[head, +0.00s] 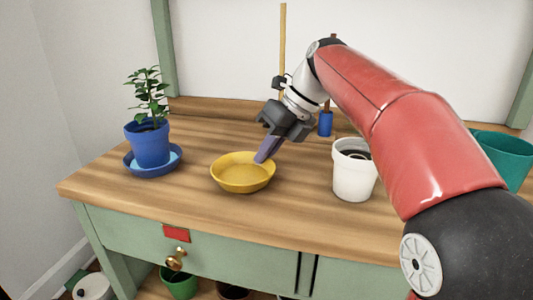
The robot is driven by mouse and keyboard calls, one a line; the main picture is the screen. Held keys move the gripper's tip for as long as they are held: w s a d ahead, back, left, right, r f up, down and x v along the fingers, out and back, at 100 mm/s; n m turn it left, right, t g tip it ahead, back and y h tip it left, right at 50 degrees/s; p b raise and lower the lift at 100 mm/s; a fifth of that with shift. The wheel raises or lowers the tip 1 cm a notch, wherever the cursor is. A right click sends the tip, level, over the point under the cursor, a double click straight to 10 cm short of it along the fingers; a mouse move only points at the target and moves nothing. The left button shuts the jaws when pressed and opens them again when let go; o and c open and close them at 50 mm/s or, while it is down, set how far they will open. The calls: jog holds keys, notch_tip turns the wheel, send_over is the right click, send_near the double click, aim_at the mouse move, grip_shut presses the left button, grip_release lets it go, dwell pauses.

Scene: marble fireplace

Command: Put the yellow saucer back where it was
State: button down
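The yellow saucer (235,178) is a shallow round dish on the wooden tabletop, near the middle front. It looks level and empty. My gripper (263,156) reaches down from the upper right, its fingertips at the saucer's far right rim. The fingers overlap in this view, so I cannot tell whether they are open or closed on the rim, or whether the saucer touches the table.
A blue pot with a plant (150,143) stands in a blue saucer (174,162) at the left. A white pot (354,180) stands right of the yellow saucer, and a teal pot (505,155) is behind my arm. Bare wood lies in front and between the pots.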

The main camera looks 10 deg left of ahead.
jog(key=c, duration=2.1)
grip_release()
jog(key=shift+f, duration=0.15)
jog(key=o, duration=0.4)
jog(key=p+v, duration=0.4)
jog(key=v, duration=0.8)
jog(key=shift+r+p, duration=0.2)
jog(key=shift+p, duration=0.2)
jog(key=shift+s, duration=0.1)
